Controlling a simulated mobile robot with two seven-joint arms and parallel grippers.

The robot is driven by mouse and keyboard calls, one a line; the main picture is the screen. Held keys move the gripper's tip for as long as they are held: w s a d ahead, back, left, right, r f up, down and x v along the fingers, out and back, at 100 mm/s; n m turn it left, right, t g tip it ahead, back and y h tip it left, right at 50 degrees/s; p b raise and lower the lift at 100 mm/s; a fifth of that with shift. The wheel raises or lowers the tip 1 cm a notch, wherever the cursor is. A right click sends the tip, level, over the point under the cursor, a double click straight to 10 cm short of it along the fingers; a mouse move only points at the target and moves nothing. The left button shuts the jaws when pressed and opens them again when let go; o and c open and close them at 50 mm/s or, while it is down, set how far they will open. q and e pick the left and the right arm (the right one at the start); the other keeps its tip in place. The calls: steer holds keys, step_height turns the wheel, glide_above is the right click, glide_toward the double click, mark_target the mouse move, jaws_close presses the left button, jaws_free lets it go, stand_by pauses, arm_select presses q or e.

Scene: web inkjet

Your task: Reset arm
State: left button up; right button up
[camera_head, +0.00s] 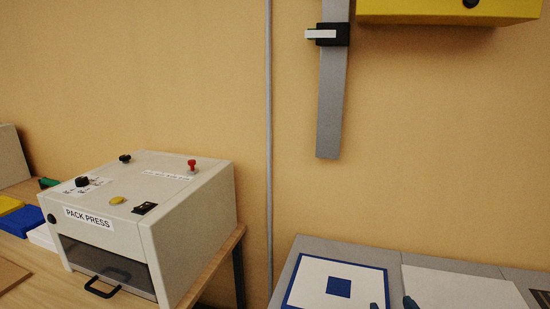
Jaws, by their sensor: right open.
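Only the dark fingertips of my right gripper (392,304) show, at the bottom edge of the head view. They are apart, with nothing visible between them. They appear in front of the grey surface (395,260), near the right edge of a white panel with a blue border and blue square (339,287). I cannot tell their height above it. The rest of my right arm is below the picture. My left gripper and arm are not in view.
A white pack press (190,232) with a dark front window and handle stands on a wooden table (222,258) at left. Blue (40,221) and yellow items lie beside it. A grey strap (331,110) and yellow box (440,9) are on the wall. A vertical pipe (269,150) separates the stations.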

steer(key=s+d+f+m+g+h, duration=0.1)
steer(key=s+f+g, duration=0.4)
steer(key=s+f, duration=1.2)
steer(key=s+d, duration=0.1)
steer(key=s, duration=0.2)
steer(key=shift+s+d+f, duration=0.15)
steer(key=shift+f, duration=0.1)
stand_by(0.5)
